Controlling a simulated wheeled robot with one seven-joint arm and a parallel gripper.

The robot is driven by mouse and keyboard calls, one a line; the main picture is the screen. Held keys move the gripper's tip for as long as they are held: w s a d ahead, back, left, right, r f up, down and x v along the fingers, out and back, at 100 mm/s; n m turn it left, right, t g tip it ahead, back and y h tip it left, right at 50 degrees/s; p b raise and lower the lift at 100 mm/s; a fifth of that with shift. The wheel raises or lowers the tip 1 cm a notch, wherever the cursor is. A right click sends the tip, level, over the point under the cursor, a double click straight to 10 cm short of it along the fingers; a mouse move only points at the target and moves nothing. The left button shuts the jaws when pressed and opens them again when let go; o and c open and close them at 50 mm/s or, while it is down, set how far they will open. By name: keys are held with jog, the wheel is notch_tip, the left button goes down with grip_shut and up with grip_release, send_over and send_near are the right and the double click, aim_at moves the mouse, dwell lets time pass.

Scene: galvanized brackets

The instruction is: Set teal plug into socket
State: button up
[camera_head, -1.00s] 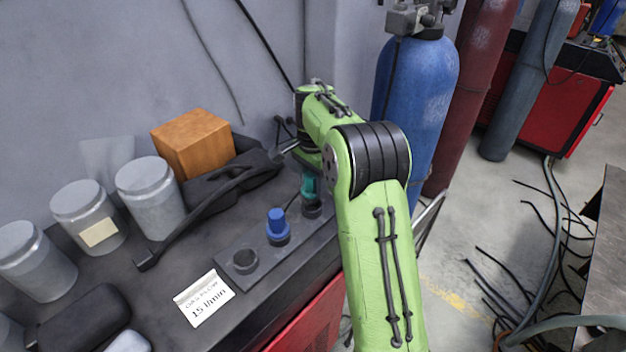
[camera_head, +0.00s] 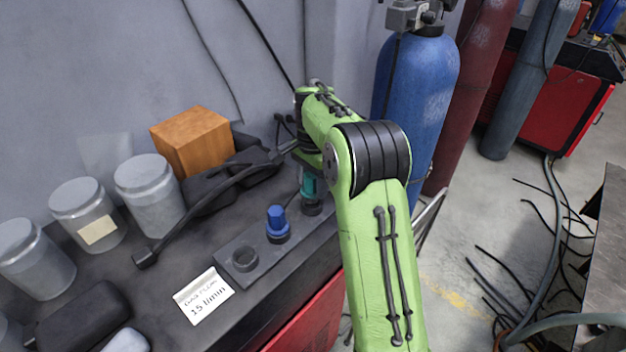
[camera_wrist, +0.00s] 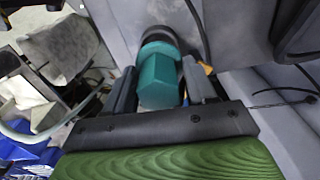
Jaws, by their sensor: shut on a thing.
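The teal plug (camera_head: 308,184) stands upright at the far right socket (camera_head: 312,208) of the grey socket strip. In the wrist view the teal plug (camera_wrist: 158,82) is between the two dark fingers of my gripper (camera_wrist: 160,76), which is shut on it. Its wider round teal collar meets a dark ring at the socket end. I cannot tell how deep it sits. In the head view my green arm hides most of the gripper.
A blue plug (camera_head: 277,220) stands in the middle socket. The left socket (camera_head: 244,259) is empty. A sign card (camera_head: 204,297), grey jars (camera_head: 150,197), an orange-brown box (camera_head: 192,143) and a black torch with cable (camera_head: 200,193) lie around. A blue gas cylinder (camera_head: 414,100) stands behind my arm.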

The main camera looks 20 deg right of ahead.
jog(key=shift+f+b, duration=0.95)
jog(key=shift+f, duration=0.5)
jog(key=o, duration=1.3)
jog(key=shift+s+r, duration=0.1)
jog(key=shift+r, duration=0.1)
jog(key=shift+r, duration=0.3)
notch_tip(320, 180, up, 15)
jog(key=p, duration=0.4)
jog(key=shift+f, duration=0.1)
